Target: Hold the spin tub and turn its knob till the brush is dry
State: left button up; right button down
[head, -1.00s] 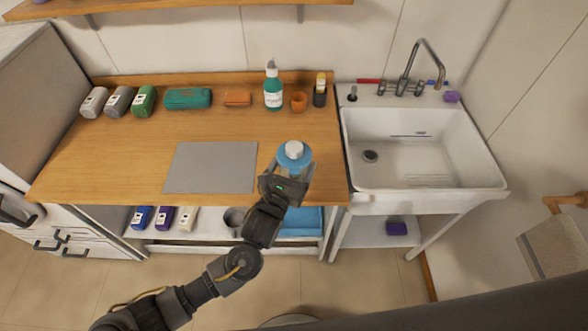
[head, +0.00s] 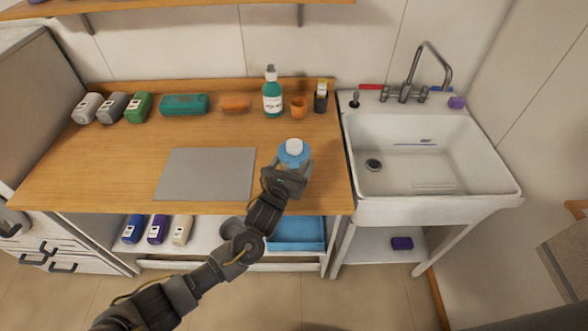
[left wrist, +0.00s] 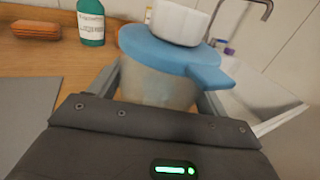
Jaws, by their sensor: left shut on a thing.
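The spin tub (head: 294,156) stands near the front right of the wooden counter, with a blue lid and a white knob (head: 294,146) on top. In the left wrist view the tub (left wrist: 155,84) has a cloudy, see-through body under the blue lid, and the knob (left wrist: 183,20) is upright. My left gripper (head: 293,170) is shut on the tub, one finger on each side of its body. No brush can be made out inside the tub. My right gripper is not in view.
A grey mat (head: 205,174) lies left of the tub. A green pump bottle (head: 272,98), an orange cup (head: 298,107) and a dark holder (head: 320,100) stand behind. A white sink (head: 425,155) is to the right.

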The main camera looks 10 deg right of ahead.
pick_arm(q)
jog(key=shift+w+d+f+b, duration=0.2)
jog(key=shift+w+f+b, duration=1.2)
jog(key=shift+w+b, duration=0.15)
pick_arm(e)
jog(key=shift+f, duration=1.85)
pick_arm(q)
jog(key=shift+f, duration=0.25)
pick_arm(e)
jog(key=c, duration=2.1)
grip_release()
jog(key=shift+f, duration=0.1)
